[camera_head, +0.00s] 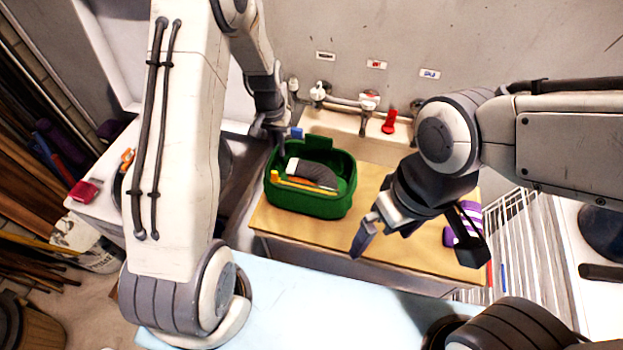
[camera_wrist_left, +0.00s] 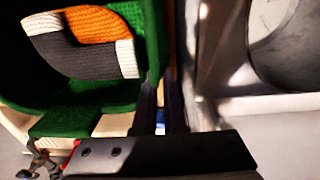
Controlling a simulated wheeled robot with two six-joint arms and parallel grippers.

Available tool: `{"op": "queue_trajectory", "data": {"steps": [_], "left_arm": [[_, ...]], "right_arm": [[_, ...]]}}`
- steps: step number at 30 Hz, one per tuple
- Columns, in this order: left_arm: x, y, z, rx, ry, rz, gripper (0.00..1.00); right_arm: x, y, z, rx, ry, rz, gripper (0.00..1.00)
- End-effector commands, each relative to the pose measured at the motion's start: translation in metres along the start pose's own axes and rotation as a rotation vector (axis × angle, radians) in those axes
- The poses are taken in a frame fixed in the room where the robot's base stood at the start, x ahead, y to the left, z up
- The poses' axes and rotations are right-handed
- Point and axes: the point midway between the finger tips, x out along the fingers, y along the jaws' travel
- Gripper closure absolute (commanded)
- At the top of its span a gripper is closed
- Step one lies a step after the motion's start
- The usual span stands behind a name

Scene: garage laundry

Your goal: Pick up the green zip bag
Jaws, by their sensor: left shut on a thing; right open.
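The green zip bag (camera_head: 310,203) stands open on the wooden counter, with a dark grey, orange and white textured item (camera_wrist_left: 95,45) inside. In the left wrist view the bag's green wall (camera_wrist_left: 153,45) runs down to my left fingers (camera_wrist_left: 160,108). My left gripper (camera_head: 277,137) is at the bag's back-left rim in the head view and is shut on it; the exact grip is partly hidden. My right gripper (camera_head: 415,240) is open and empty, to the right of the bag and apart from it.
The wooden counter (camera_head: 380,190) has taps (camera_head: 368,103) and a red item (camera_head: 390,122) behind it. A purple item (camera_head: 463,225) lies at its right, near a white wire rack (camera_head: 515,235). A light blue surface (camera_head: 300,300) is in front.

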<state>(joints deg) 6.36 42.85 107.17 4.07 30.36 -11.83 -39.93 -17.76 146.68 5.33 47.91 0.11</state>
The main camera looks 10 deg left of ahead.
Motion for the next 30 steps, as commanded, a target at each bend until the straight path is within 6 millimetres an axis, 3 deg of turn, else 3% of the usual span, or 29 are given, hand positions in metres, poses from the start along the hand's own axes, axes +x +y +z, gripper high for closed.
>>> {"op": "queue_trajectory", "data": {"steps": [13,24,30], "left_arm": [[-0.006,0.0,-0.001,0.0,0.002,0.0,1.0],[-0.04,0.001,-0.001,0.0,0.005,0.0,1.0],[-0.052,0.024,0.008,0.003,0.004,0.0,1.0]], "right_arm": [[0.004,0.0,0.0,0.0,0.0,0.0,0.0],[0.018,0.001,0.001,0.001,0.0,0.0,0.0],[0.026,0.002,0.001,0.0,0.0,0.0,0.0]]}}
